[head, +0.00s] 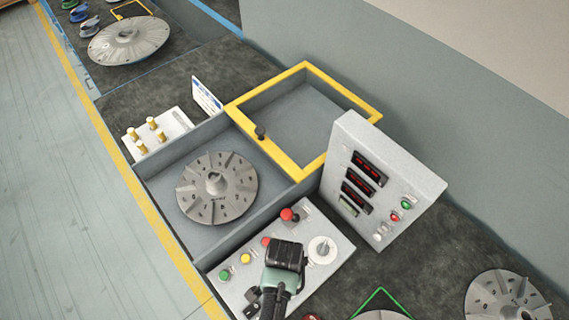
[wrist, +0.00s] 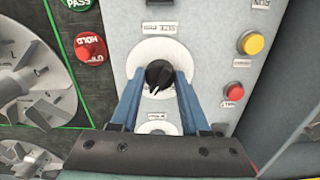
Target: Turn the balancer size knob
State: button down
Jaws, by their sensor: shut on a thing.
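The knob (wrist: 158,74) is black, with a white pointer mark, on a round white dial plate (wrist: 150,52) in the wrist view. The blue fingers of my gripper (wrist: 160,80) are shut on it, one on each side. In the head view, my gripper (head: 286,254) is over the middle of the grey control panel (head: 232,295) and hides this knob. A second white dial (head: 322,250) sits beside my gripper. It is partly visible below the held knob in the wrist view (wrist: 156,128).
A yellow button (wrist: 252,43) and a red button (wrist: 231,92) lie right of the knob in the wrist view. A red mushroom button (head: 287,214) rises nearby. The upright display box (head: 402,185) stands behind the panel. A bladed rotor (head: 218,187) sits in the grey well.

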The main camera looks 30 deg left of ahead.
jog(key=n+p, duration=0.2)
jog(key=n, duration=0.5)
jog(key=shift+r+p, duration=0.1)
jog(key=shift+p, duration=0.25)
jog(key=n+p, duration=0.1)
jog(key=n, duration=0.2)
jog(key=shift+n, duration=0.3)
jog(key=shift+n+p, duration=0.4)
jog(key=shift+n, duration=1.5)
jog(key=shift+c, duration=1.9)
grip_release()
notch_tip(320, 180, up, 13)
jog(key=b, duration=0.1)
